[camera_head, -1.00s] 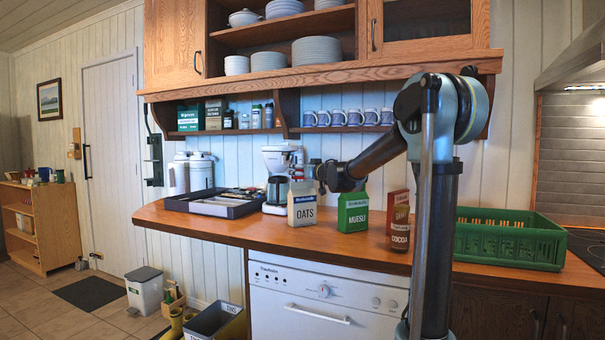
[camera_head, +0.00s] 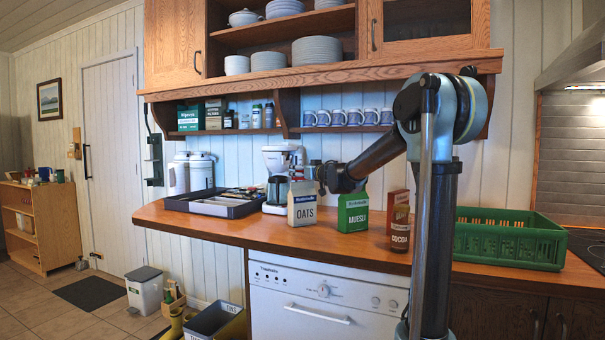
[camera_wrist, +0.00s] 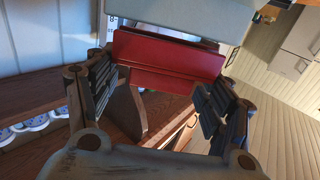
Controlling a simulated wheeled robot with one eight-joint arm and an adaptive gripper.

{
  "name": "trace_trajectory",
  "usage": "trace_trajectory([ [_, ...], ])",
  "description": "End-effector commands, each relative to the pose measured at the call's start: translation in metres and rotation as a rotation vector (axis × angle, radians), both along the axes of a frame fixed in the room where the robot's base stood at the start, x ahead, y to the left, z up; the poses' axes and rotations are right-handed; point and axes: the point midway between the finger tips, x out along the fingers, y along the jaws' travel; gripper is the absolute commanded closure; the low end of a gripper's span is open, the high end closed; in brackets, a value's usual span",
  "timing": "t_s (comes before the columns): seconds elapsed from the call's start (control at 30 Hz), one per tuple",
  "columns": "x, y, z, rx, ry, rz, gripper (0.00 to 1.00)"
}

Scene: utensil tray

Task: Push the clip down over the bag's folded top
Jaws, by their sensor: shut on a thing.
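A red clip (camera_wrist: 165,55) lies between the two dark fingers of my gripper (camera_wrist: 165,75) in the wrist view, and the gripper is shut on it. A pale grey surface (camera_wrist: 180,14) fills the top of that view, just beyond the clip; it appears to be the bag's upper part. I cannot tell whether the clip touches or straddles the fold. The clip is not clear in the head view.
A coffee maker (camera_head: 276,165) and a utensil tray (camera_head: 176,204) are to the left. A green crate (camera_head: 510,240) is at the right. A shelf with mugs (camera_head: 340,130) hangs above.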

Motion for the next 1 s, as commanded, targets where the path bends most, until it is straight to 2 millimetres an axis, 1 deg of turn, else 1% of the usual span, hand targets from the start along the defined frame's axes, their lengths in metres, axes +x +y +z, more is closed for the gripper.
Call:
trace_trajectory([
  [1.0,0.0,0.0,-0.02,0.0,0.0,0.0,0.39],
])
